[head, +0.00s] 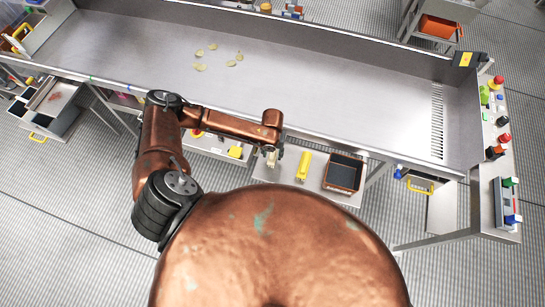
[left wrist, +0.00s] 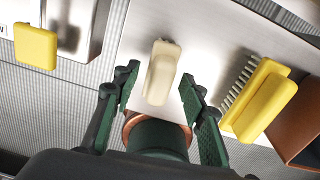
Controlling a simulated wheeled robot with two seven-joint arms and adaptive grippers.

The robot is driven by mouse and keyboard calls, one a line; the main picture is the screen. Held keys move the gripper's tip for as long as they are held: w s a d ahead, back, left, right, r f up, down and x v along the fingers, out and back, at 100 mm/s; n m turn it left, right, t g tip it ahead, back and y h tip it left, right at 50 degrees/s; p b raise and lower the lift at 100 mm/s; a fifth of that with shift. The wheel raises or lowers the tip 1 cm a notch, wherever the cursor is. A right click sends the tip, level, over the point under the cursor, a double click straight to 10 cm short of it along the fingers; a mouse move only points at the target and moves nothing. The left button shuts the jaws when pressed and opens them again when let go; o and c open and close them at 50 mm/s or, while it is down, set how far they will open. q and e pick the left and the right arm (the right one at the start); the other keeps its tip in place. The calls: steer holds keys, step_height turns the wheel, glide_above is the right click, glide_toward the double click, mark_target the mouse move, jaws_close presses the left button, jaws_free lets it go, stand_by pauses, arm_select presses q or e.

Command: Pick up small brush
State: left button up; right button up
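A small cream-coloured brush (left wrist: 160,72) lies on a light metal shelf; its bristles cannot be made out. In the head view the small brush (head: 271,159) is just below the end of my left arm. My left gripper (left wrist: 158,76) is open, with its green fingers apart on either side of the small brush in the left wrist view. My right gripper is not in view.
The shelf (head: 324,172) sits below the front edge of a long metal trough (head: 320,85). A dark bin with an orange-brown rim (head: 343,173) stands right of the yellow brush. A yellow block (head: 236,152) is to the left. Several yellowish chips lie in the trough.

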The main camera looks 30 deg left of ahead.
arm_select(q)
steer(key=shift+c, duration=0.3)
jaws_close()
steer(key=shift+r, duration=0.1)
steer(key=shift+r, duration=0.5)
steer(key=s+r+p, duration=0.1)
steer(key=s+r, duration=1.1)
steer(key=s, duration=0.2)
steer(key=shift+d, duration=0.3)
